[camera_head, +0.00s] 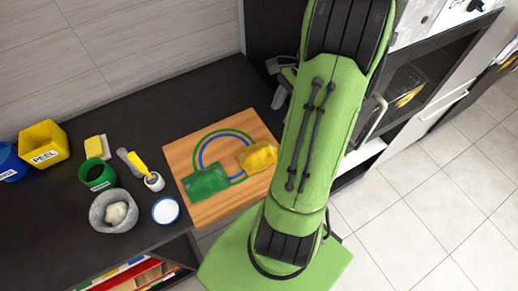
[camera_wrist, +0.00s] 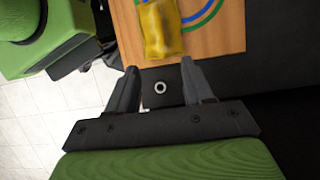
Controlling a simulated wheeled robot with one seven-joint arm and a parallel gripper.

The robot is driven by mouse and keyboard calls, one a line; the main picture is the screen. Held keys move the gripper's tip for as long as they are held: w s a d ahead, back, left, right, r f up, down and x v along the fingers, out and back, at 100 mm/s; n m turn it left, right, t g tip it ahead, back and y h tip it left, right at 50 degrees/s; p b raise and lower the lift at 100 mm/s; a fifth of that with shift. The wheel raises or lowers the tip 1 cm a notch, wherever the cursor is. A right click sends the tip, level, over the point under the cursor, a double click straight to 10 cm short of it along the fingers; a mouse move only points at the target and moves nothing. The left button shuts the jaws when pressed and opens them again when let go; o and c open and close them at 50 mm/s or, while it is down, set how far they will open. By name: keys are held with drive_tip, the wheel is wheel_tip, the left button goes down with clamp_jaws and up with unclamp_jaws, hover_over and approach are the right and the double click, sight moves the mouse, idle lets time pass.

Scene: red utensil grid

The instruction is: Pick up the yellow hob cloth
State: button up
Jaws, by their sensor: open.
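The yellow hob cloth (camera_head: 258,156) lies crumpled on the right part of a wooden board (camera_head: 184,158). A green cloth (camera_head: 205,182) lies on the board to its left. In the wrist view the yellow cloth (camera_wrist: 161,28) is at the top centre, on the board (camera_wrist: 228,38). My gripper (camera_wrist: 159,66) is open and empty, its two fingers pointing toward the board's edge, with the cloth beyond the fingertips. In the head view my green arm covers the area right of the board, and the fingers are mostly hidden there.
Left of the board stand a white-topped round dish (camera_head: 166,211), a grey bowl (camera_head: 113,211), a green ring-shaped container (camera_head: 98,175), a yellow PEEL bin (camera_head: 44,145) and a blue bin (camera_head: 10,162). The dark counter (camera_head: 165,105) is clear behind the board.

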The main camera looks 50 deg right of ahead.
drive_tip(key=b, duration=0.3)
hover_over(262, 148)
drive_tip(key=d, duration=0.2)
drive_tip(key=f, duration=0.6)
drive_tip(key=s+f, duration=0.1)
drive_tip(key=f, duration=0.2)
drive_tip(key=shift+d+f, duration=0.1)
drive_tip(key=shift+d, duration=0.05)
drive_tip(key=b+x, duration=0.1)
drive_tip(key=x, duration=0.5)
drive_tip(key=shift+w, duration=0.1)
clamp_jaws()
wheel_tip(262, 148, up, 10)
drive_tip(key=p, duration=0.2)
